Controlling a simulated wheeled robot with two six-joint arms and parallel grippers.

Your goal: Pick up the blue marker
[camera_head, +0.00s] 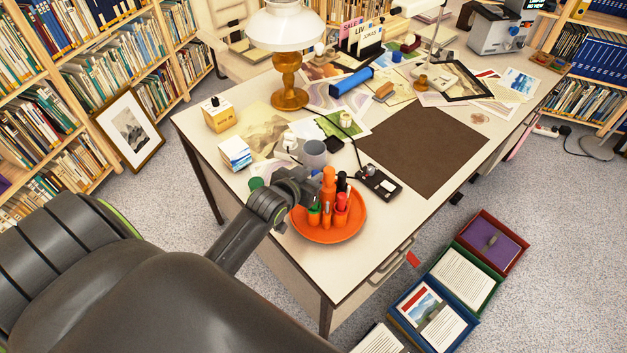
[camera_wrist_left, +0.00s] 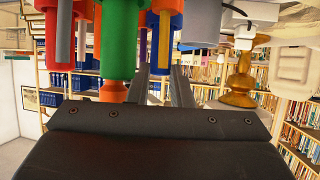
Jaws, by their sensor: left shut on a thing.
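In the head view my left gripper (camera_head: 312,188) reaches over the desk to the group of upright markers on a round orange tray (camera_head: 350,231). An orange marker (camera_head: 328,183), a green one (camera_head: 314,215) and a red one (camera_head: 342,203) show there. In the left wrist view, my gripper's two dark fingers (camera_wrist_left: 160,78) close around a slim blue marker (camera_wrist_left: 154,50), which stands among the others. The fingertips' contact is partly hidden. My right gripper is not in view.
A grey mug (camera_head: 314,153) stands just behind the tray, and a small black device (camera_head: 378,184) lies to its right. An amber lamp (camera_head: 289,90) stands at the back. The brown desk mat (camera_head: 425,150) is clear.

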